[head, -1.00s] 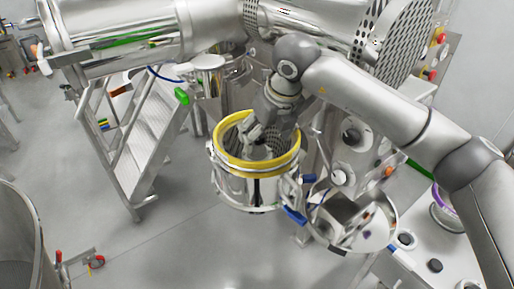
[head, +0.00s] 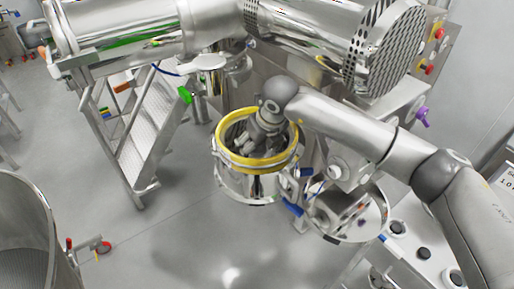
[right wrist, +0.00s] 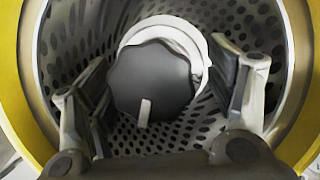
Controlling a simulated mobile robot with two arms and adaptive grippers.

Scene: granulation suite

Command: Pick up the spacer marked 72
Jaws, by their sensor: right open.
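No marking 72 is readable in these frames. In the right wrist view a dark, scalloped round knob (right wrist: 150,82) with a pale pointer-like mark sits inside a perforated drum. A white ring (right wrist: 192,38) shows partly behind it; I cannot tell whether this is the spacer. My right gripper (right wrist: 163,84) is open, its fingers on either side of the knob with visible gaps. In the head view my right gripper (head: 255,146) reaches down into the steel vessel, partly hidden by its rim. My left gripper is not in view.
The vessel's yellow rim (head: 223,155) surrounds my right gripper closely. The perforated wall (right wrist: 75,40) curves around the knob. A step ladder (head: 145,135) stands to the left and a round steel pan (head: 350,232) to the lower right. Open floor lies in front.

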